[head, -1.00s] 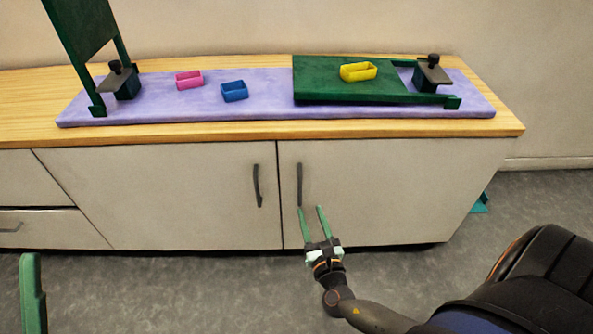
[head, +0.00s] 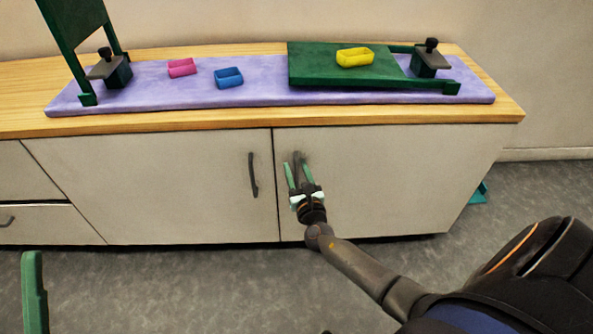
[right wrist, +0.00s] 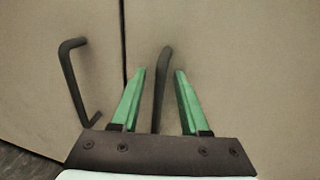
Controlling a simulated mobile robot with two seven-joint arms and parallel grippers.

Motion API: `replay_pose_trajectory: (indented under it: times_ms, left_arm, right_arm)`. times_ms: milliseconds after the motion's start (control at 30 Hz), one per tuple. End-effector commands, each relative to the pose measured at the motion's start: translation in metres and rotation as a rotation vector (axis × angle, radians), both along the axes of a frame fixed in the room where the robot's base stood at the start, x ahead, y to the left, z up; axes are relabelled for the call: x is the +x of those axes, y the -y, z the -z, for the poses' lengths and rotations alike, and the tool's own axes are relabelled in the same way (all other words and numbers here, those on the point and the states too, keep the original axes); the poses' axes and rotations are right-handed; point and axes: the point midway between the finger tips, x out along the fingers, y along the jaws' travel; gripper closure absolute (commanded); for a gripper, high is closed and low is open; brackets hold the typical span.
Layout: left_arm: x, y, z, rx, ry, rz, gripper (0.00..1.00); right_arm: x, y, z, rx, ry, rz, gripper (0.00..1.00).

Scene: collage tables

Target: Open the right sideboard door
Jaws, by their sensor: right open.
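The right sideboard door (head: 390,180) is a flat, pale panel and is shut. Its dark upright handle (head: 297,158) is near the door's left edge. My right gripper (head: 297,170) is open, with its green fingers on either side of this handle. In the right wrist view, the handle (right wrist: 161,85) stands between the open fingertips (right wrist: 160,74), with gaps on both sides. The lower part of the handle is hidden by the gripper in the head view. My left gripper is not clearly in view; a green piece shows at the lower left.
The left door (head: 160,190) is shut, with its own handle (head: 253,175). Grey floor (head: 200,290) is clear in front.

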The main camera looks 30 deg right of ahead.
Motion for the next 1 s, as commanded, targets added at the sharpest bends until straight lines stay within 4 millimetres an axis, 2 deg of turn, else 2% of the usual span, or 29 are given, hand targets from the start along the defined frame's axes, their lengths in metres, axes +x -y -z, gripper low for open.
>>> replay_pose_trajectory:
  times_ms: [167, 533, 1000]
  left_arm:
    - [0.0, 0.0001, -0.0002, 0.0, -0.001, 0.0, 0.5]
    - [0.0, 0.0001, -0.0002, -0.002, -0.002, 0.0, 0.5]
    - [0.0003, -0.0002, -0.0005, -0.006, -0.003, -0.001, 0.5]
  right_arm:
    - [-0.0001, 0.0, -0.0002, 0.0, 0.0, 0.0, 0.57]
    - [-0.0004, -0.0001, -0.0002, 0.0, 0.0, 0.0, 0.99]
    - [-0.0004, -0.0001, -0.0002, 0.0, 0.0, 0.0, 1.0]
